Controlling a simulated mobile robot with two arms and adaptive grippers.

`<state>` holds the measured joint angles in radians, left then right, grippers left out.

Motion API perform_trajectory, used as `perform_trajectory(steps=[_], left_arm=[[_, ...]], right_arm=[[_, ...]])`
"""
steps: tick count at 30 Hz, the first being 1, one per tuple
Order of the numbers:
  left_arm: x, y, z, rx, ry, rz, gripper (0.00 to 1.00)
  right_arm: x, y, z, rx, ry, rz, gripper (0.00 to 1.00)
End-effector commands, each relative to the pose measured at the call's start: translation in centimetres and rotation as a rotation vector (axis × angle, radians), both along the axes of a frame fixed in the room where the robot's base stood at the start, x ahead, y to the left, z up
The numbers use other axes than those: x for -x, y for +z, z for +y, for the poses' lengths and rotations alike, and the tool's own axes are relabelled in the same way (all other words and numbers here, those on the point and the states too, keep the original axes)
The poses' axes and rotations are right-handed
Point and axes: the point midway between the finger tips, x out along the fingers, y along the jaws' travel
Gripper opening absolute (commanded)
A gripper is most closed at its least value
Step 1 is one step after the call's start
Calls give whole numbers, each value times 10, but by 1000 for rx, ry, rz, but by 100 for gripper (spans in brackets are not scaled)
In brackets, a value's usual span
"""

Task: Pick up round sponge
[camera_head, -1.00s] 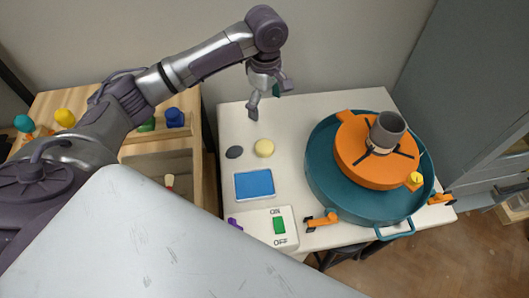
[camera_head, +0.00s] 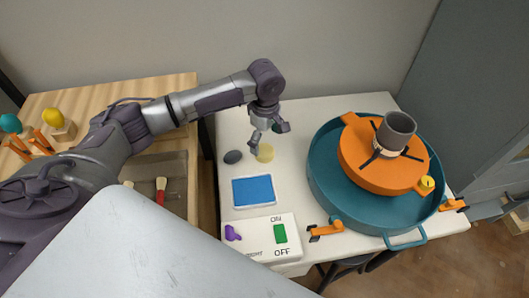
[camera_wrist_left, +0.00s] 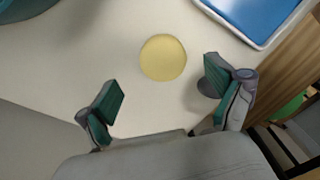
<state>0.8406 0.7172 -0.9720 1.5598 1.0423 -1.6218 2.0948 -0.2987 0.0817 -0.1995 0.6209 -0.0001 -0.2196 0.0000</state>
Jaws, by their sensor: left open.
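The round sponge (camera_head: 266,154) is a pale yellow disc lying flat on the white table. In the left wrist view the sponge (camera_wrist_left: 163,58) lies ahead of the fingertips, between their lines and apart from both. My left gripper (camera_head: 268,140) is open and empty, above the table and close to the sponge, partly overlapping it in the head view. Its two green-padded fingers show in the left wrist view (camera_wrist_left: 165,92). My right gripper is not in view.
A dark oval piece (camera_head: 233,157) lies just left of the sponge. A blue-topped tray (camera_head: 235,191) and a switch panel (camera_head: 262,239) are nearer. A teal basin (camera_head: 326,188) with an orange wheel (camera_head: 358,169) and grey pot (camera_head: 395,131) stands right.

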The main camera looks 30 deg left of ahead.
Motion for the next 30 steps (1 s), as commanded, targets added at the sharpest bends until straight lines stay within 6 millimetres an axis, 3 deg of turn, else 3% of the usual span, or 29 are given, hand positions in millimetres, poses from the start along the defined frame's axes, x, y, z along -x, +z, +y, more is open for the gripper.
perform_trajectory(steps=[9,18,27,30], left_arm=[[4,-44,2,-2,1,2,93],[4,-48,1,-1,0,0,93],[4,-48,1,-1,0,1,44],[4,-48,1,-1,0,1,44]], right_arm=[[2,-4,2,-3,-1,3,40],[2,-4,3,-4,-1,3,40],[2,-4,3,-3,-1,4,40],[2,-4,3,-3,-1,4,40]])
